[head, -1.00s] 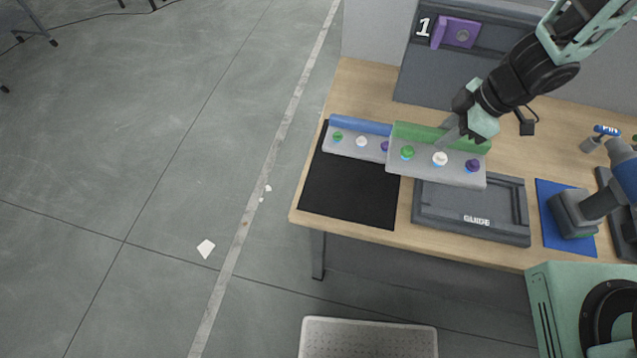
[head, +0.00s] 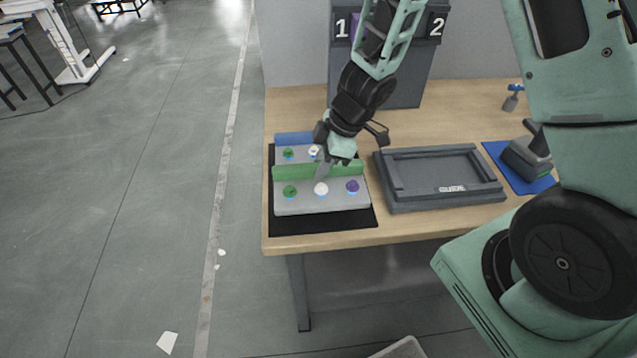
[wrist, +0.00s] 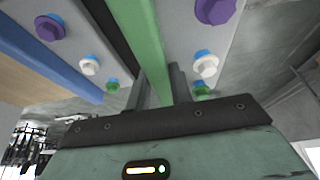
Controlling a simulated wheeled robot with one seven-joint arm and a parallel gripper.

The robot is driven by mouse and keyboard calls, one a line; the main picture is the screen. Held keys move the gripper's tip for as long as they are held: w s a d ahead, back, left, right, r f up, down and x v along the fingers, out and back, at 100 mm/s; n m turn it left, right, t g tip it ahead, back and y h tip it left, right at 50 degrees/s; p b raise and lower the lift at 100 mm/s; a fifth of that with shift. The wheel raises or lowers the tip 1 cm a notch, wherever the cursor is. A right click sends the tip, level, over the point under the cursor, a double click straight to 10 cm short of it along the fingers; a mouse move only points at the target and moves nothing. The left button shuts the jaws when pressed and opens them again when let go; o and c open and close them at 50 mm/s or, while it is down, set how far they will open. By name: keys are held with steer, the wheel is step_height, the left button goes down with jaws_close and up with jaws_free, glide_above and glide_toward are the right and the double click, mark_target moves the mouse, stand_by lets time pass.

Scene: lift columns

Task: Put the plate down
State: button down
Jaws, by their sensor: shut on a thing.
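The plate in my gripper is grey with a green raised edge (head: 322,200) and carries a green, a white and a purple knob. My gripper (head: 322,172) is shut on its green edge, which also shows between the fingers in the wrist view (wrist: 150,50). The plate is over the black mat (head: 364,219), in front of a second grey plate with a blue edge (head: 293,138). I cannot tell whether the held plate touches the mat. The blue-edged plate shows at the left in the wrist view (wrist: 45,52), apart from the held one.
A dark grey tray marked GUIDE (head: 445,190) lies to the right of the mat. A blue mat (head: 495,150) with a grey device is farther right. A dark panel numbered 1 and 2 (head: 405,85) stands at the back. The wooden table's (head: 277,243) front-left edge is close to the mat.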

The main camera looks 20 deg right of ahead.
steer(key=shift+f+b, duration=1.1)
steer(key=shift+f, duration=0.85)
steer(key=shift+f, duration=0.15)
steer(key=c, duration=1.3)
jaws_free()
steer(key=shift+o, duration=0.2)
